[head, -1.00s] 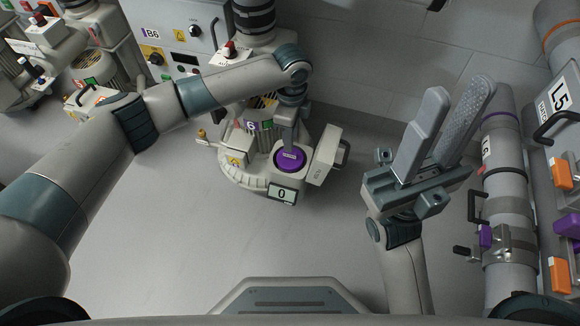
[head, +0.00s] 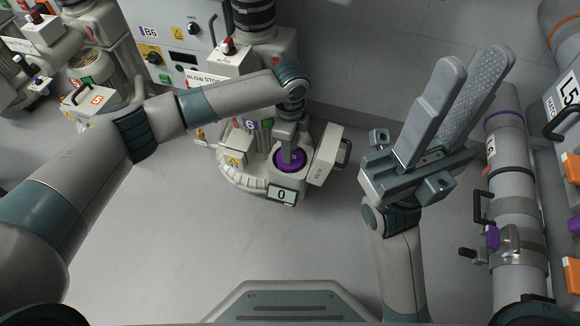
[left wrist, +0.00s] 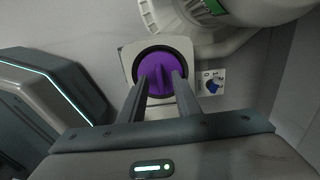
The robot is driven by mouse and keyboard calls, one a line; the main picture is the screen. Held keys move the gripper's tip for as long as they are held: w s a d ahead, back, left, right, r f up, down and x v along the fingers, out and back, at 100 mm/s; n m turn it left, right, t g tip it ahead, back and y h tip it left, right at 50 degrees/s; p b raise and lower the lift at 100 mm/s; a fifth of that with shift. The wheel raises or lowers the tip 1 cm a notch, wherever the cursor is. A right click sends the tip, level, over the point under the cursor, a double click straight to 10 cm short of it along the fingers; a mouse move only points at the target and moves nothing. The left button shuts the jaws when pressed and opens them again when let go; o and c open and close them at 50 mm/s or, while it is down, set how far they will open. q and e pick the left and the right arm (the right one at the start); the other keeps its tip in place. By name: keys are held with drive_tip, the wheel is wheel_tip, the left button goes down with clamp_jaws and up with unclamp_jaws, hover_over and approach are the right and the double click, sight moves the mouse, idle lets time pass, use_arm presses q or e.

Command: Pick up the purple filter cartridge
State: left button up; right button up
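The purple filter cartridge (head: 279,167) is a round purple disc seated in the light housing of the floor machine. It also shows in the left wrist view (left wrist: 172,62), with a raised ridge across its face. My left gripper (head: 291,158) is over the cartridge, pointing down, and hides part of it. In the left wrist view its two fingers stand apart on either side of the ridge, with purple showing between them; whether they touch the disc is unclear. My right gripper (head: 482,67) is open and empty, raised at the right, away from the cartridge.
An open light lid (head: 326,156) with a dark handle stands right of the cartridge. A control cabinet (head: 165,35) stands behind. A pipe (head: 512,180) with clamps runs along the right. The floor in front is clear.

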use_arm(q)
clamp_jaws()
idle(1.4)
